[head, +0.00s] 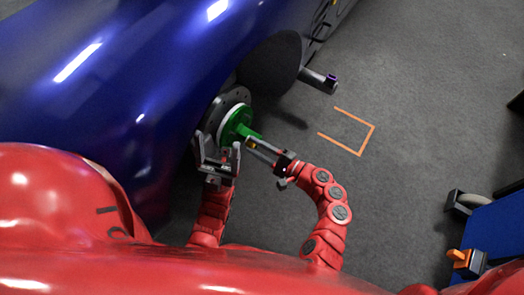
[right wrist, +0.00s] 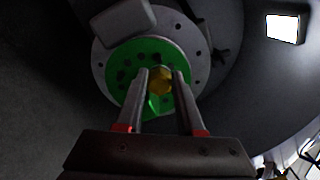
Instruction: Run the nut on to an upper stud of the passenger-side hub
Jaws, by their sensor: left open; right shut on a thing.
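The hub shows a grey disc (head: 212,113) with a green round plate (head: 236,124) on its face, inside the wheel arch. In the right wrist view the green plate (right wrist: 128,58) has several dark holes, and the grey disc (right wrist: 104,52) shows around it. My right gripper (right wrist: 160,76) is shut on a brass-yellow nut (right wrist: 161,84), held in front of the green plate. I cannot tell whether the nut touches a stud. In the head view my right gripper (head: 253,144) points at the plate from the right. My left gripper (head: 217,156) is open, just below the hub.
The blue car body (head: 110,80) fills the upper left. A dark cylinder (head: 318,80) sticks out right of the wheel arch. Orange floor marks (head: 370,138) lie on open grey floor. A blue unit (head: 496,232) with an orange-topped piece (head: 460,256) stands at the lower right.

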